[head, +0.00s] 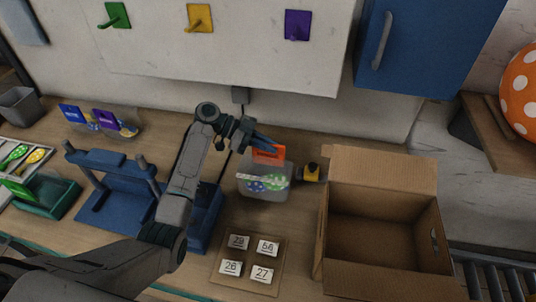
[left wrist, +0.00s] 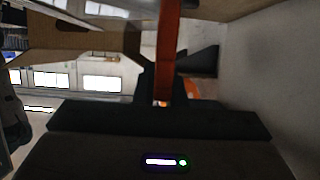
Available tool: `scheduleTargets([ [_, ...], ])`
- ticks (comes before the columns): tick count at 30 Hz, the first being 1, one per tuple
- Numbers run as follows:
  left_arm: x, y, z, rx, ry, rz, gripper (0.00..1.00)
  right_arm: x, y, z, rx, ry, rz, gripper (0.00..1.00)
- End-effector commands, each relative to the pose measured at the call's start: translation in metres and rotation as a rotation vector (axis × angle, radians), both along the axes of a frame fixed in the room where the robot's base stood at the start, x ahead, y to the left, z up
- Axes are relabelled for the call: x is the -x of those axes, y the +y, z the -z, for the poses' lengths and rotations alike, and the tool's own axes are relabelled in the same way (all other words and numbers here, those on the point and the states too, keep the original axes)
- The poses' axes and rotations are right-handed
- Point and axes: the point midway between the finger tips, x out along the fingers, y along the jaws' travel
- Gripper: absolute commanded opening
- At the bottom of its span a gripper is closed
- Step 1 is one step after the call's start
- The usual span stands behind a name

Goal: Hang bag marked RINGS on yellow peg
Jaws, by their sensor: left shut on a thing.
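My left gripper (head: 264,146) is shut on the orange header of a clear bag (head: 264,189) holding dotted balloons. The bag hangs below the fingers, in front of the wall and left of the cardboard box; I cannot tell whether it touches the table. Its lettering is not readable. In the left wrist view the orange header (left wrist: 168,48) is edge-on between the dark jaws (left wrist: 162,100). The yellow peg (head: 199,17) sticks out of a yellow plate on the white board, above and left of the bag. It is empty. My right gripper is not in view.
A green peg (head: 114,16) and a purple peg (head: 297,25) flank the yellow one, both empty. A blue cabinet (head: 425,45) stands right of the board. An open cardboard box (head: 380,285) and a card with number tags (head: 249,267) are on the table. Other bags (head: 104,121) lie at left.

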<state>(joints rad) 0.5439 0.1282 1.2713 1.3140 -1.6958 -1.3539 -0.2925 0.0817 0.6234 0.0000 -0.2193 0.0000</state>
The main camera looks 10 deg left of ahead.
Motion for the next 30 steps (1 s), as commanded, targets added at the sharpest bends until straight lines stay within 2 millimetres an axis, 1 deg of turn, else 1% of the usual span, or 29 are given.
scheduleTargets([
  [2,-0.007,0.001,0.002,0.000,0.000,0.000,0.00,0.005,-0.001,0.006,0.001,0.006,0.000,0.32],
  [6,-0.005,0.000,0.023,0.001,0.003,0.000,0.00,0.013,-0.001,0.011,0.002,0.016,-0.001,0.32],
  [9,-0.005,0.000,0.034,0.001,0.003,-0.001,0.00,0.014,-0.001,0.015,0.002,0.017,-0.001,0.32],
  [17,-0.005,0.000,0.036,0.000,0.000,0.000,0.00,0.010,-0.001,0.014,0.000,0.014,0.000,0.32],
  [20,-0.005,0.000,0.039,0.000,0.000,0.000,0.00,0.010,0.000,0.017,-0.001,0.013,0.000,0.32],
  [21,-0.005,0.001,0.038,0.000,0.000,0.000,0.12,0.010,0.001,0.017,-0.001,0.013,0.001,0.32],
  [23,-0.005,0.000,0.037,0.000,0.000,0.000,0.24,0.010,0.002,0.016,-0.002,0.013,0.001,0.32],
  [24,-0.005,0.000,0.037,0.000,0.001,0.000,0.32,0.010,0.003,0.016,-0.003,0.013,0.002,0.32],
  [30,-0.005,0.001,0.037,0.000,0.001,0.000,0.32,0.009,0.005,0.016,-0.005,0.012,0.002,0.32],
])
